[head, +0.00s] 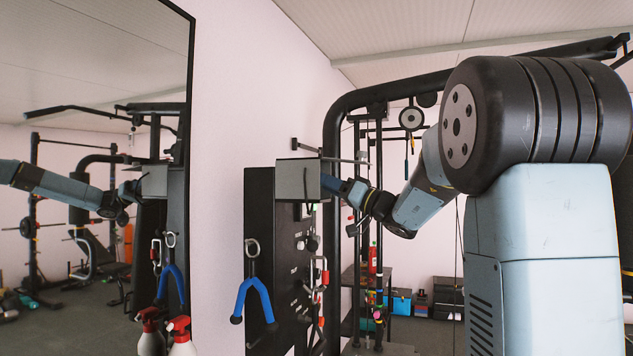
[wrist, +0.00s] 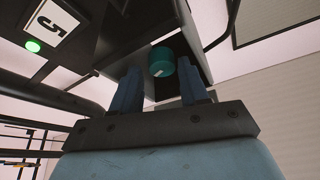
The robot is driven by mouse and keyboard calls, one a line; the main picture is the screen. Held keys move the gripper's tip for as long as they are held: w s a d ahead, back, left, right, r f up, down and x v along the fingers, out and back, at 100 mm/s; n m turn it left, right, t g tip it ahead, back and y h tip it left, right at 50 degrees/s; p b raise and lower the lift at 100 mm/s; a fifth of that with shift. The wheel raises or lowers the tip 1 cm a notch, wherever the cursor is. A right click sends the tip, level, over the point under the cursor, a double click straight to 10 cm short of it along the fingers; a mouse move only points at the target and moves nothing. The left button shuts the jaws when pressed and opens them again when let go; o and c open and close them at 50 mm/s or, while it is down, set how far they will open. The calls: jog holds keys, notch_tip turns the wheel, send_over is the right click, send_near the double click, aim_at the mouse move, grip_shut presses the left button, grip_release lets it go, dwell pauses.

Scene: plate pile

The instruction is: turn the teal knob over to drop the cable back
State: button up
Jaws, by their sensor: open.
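The teal knob (wrist: 161,62) shows in the wrist view on a dark surface, with a small white mark on its face. My gripper (wrist: 158,80) is open, its two blue fingers apart. The knob appears in the gap just beyond the fingertips, with no clear contact on either side. In the head view my gripper (head: 330,184) is at the right edge of a grey box on top of a black upright panel (head: 260,235). The knob is hidden there. I cannot make out which cable belongs to the knob.
In the head view a blue handle (head: 254,300) and red clips hang on the panel. A large mirror (head: 110,100) stands left, with a spray bottle (head: 181,340) below.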

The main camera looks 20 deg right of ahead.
jog(key=v, duration=0.8)
jog(key=shift+f, duration=0.15)
jog(key=shift+s+d, duration=0.1)
jog(key=shift+d, duration=0.05)
